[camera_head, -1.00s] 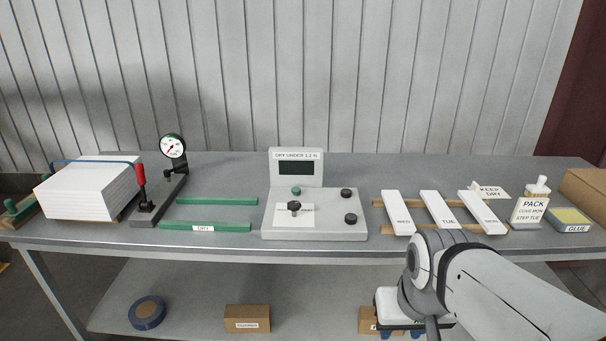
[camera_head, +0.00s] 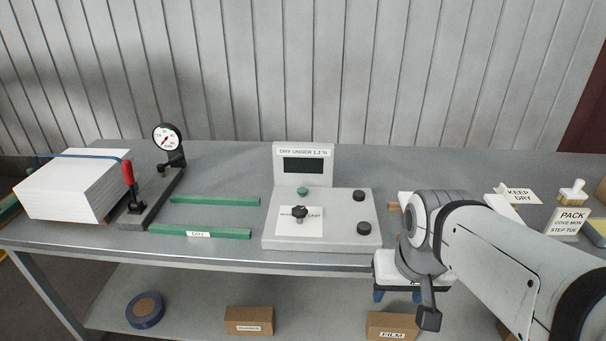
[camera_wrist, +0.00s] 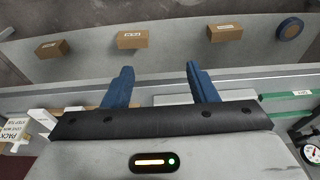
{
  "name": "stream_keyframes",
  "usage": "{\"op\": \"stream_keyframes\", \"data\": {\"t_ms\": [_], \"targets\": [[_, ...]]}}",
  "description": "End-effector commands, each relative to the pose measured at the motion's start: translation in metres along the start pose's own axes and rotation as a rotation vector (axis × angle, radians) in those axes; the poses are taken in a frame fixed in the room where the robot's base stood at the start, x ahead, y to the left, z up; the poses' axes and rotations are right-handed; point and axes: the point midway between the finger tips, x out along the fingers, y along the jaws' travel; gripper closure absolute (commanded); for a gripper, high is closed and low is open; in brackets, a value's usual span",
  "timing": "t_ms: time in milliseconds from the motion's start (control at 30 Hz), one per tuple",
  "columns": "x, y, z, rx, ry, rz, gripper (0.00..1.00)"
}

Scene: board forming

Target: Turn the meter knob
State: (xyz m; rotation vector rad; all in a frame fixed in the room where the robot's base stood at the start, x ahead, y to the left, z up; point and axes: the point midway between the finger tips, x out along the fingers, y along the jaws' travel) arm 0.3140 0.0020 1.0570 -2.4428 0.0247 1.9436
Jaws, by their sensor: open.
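The meter is a light grey box (camera_head: 338,232) on the bench with a dark screen (camera_head: 304,165) under a sign reading "DRY UNDER 1.2 %". A black knob (camera_head: 299,212) sits on a white label at its front left; the label's words are partly covered. Two more dark knobs, one upper (camera_head: 359,195) and one lower (camera_head: 364,228), are on its right, and a green button (camera_head: 303,190) is below the screen. My gripper (camera_head: 398,297) hangs in front of the bench edge, right of the meter. In the wrist view its blue fingers (camera_wrist: 158,84) are apart with nothing between them.
A white board stack (camera_head: 75,185), a red-handled clamp (camera_head: 129,175) and a dial gauge (camera_head: 167,137) stand left. Green strips (camera_head: 200,232) lie beside the meter. White boards on the right are mostly hidden by my arm. Boxes (camera_head: 249,320) and a tape roll (camera_head: 145,310) are on the lower shelf.

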Motion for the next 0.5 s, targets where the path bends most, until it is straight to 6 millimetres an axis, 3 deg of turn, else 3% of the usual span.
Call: {"op": "stream_keyframes", "data": {"t_ms": [100, 267, 500], "targets": [[-0.011, -0.001, -0.040, 0.052, -0.025, -0.007, 0.39], [-0.019, -0.025, -0.114, 0.187, -0.068, -0.007, 0.39], [-0.001, -0.077, -0.215, 0.395, -0.132, 0.013, 0.39]]}}
